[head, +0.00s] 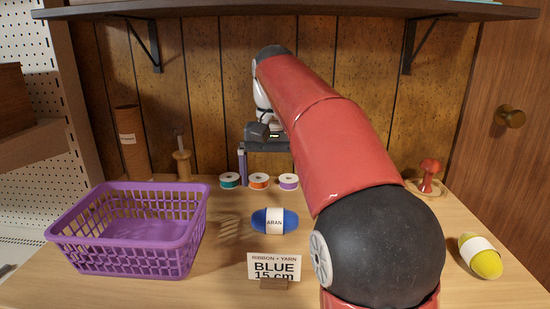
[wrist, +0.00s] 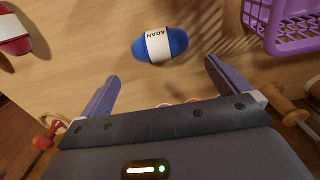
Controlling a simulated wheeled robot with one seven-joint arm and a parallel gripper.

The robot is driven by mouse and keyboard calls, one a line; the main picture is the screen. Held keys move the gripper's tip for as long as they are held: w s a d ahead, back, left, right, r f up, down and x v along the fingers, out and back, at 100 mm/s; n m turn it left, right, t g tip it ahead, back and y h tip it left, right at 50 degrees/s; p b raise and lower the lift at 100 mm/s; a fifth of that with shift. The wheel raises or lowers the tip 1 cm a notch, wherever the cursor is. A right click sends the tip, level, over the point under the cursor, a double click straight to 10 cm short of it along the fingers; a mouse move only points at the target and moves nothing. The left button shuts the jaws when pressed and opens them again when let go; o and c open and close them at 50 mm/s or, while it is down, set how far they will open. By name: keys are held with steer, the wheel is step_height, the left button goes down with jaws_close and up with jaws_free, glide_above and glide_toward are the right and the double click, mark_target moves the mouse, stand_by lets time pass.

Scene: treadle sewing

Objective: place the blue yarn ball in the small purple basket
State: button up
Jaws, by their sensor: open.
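The blue yarn ball (head: 261,221) with a white ARAN band lies on the table, right of the purple basket (head: 177,262). The ball also shows in the wrist view (wrist: 178,41), ahead of my fingertips and between their lines. The basket looks empty; part of it shows at the upper right of the wrist view (wrist: 275,42). My gripper (wrist: 160,80) is open and empty, with its two purple fingers spread apart. In the head view it hangs above the back of the table, behind the ball, and only one finger shows clearly.
A RIBBON + YARN sign (head: 274,266) stands in front of the ball. Several ribbon spools (head: 259,181) sit behind it. A yellow yarn ball (head: 486,262) and a red stamp-like object (head: 428,177) are at the right. A shelf (head: 300,12) overhangs the back. My arm hides the table's middle right.

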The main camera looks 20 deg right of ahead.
step_height(320, 180, up, 2)
steer(key=b, duration=0.5)
glide_above(275, 211)
steer(key=f, duration=0.4)
steer(key=shift+s+f, duration=0.15)
steer(key=shift+s, duration=0.1)
steer(key=shift+w+f+b, duration=0.15)
steer(key=shift+f+b, duration=0.25)
steer(key=shift+f, duration=1.35)
steer(key=shift+w+f+b, duration=0.15)
steer(key=shift+f+b, duration=0.2)
steer(key=shift+f, duration=1.4)
steer(key=shift+c, duration=0.4)
steer(key=shift+r, duration=0.1)
steer(key=c, duration=0.7)
